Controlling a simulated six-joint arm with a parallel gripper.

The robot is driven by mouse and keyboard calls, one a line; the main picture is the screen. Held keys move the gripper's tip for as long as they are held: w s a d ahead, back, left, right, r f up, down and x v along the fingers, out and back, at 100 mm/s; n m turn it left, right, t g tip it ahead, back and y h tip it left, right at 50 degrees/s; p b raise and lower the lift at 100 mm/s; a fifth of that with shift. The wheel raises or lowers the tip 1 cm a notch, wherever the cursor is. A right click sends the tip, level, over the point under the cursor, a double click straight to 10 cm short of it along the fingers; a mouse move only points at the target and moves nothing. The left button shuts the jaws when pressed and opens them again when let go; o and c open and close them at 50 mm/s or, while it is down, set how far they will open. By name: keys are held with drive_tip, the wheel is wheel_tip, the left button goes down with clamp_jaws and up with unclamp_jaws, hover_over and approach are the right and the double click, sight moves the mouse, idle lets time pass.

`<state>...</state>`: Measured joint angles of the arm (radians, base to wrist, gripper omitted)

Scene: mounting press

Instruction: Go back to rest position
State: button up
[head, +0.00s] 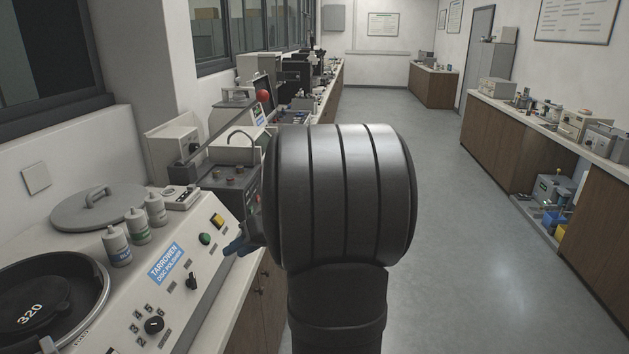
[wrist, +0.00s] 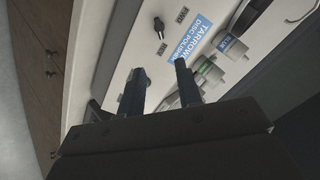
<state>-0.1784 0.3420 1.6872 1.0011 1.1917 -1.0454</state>
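My gripper (wrist: 160,72) shows in the wrist view with its two dark fingers apart and nothing between them. The pale panel of the disc polisher (wrist: 125,30) lies beyond the fingertips, with a black knob (wrist: 159,28) and a blue label. In the head view my dark arm link fills the middle and hides most of my gripper. Only a dark blue fingertip part (head: 238,246) shows left of the link, over the right edge of the disc polisher (head: 215,265). I cannot tell how high it is above the panel.
On the polisher are a 320 disc (head: 32,312), a grey lid (head: 97,207) and small bottles (head: 138,226). Machines, one with a red ball knob (head: 263,96), line the left bench. The floor (head: 460,240) to the right is clear. Another bench (head: 535,125) stands along the right wall.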

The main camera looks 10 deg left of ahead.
sight(194, 277)
drive_tip(key=x, duration=1.5)
drive_tip(key=shift+a+f, duration=0.15)
drive_tip(key=shift+a, duration=0.05)
